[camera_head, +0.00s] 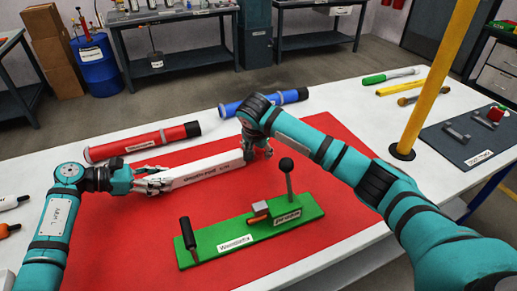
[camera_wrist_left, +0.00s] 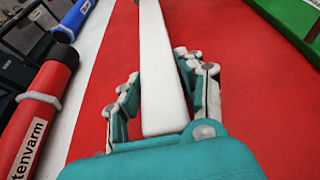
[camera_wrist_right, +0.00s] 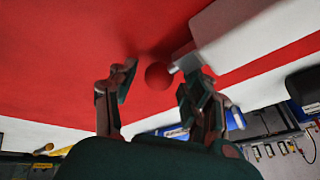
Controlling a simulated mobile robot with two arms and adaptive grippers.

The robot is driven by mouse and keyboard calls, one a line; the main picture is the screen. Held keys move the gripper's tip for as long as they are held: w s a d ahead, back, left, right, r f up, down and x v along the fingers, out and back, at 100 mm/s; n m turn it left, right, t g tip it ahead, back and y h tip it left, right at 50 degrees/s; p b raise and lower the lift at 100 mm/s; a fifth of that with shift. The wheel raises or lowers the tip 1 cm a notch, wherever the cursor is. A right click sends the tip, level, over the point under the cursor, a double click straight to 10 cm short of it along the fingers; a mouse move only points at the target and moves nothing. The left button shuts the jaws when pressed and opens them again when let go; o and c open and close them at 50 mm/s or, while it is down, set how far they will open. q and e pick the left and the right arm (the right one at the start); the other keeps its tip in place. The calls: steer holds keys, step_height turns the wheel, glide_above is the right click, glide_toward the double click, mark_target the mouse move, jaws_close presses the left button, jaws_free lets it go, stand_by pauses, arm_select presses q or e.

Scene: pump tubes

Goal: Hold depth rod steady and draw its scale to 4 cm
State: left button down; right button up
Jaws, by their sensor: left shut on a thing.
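The white depth rod (camera_head: 205,167), a long bar with a printed label, lies level over the red mat. My left gripper (camera_head: 153,183) is shut on its left end; in the left wrist view the rod (camera_wrist_left: 160,75) runs away between the fingers (camera_wrist_left: 158,95). My right gripper (camera_head: 258,150) is at the rod's right end. In the right wrist view its fingers (camera_wrist_right: 155,80) stand apart, with a small red ball knob (camera_wrist_right: 158,75) between the tips. I cannot read the scale.
A green base plate (camera_head: 250,232) with a black-knobbed lever and a black handle stands on the red mat (camera_head: 120,250) in front. Red (camera_head: 140,143) and blue (camera_head: 265,103) tubes lie behind. A yellow post (camera_head: 430,85) rises at the right.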

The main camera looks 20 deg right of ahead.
jaws_close()
steer(key=d, duration=0.4)
steer(key=shift+w+d, duration=0.15)
steer(key=shift+o, duration=1)
jaws_free()
steer(key=shift+a, duration=0.2)
steer(key=v, duration=1.2)
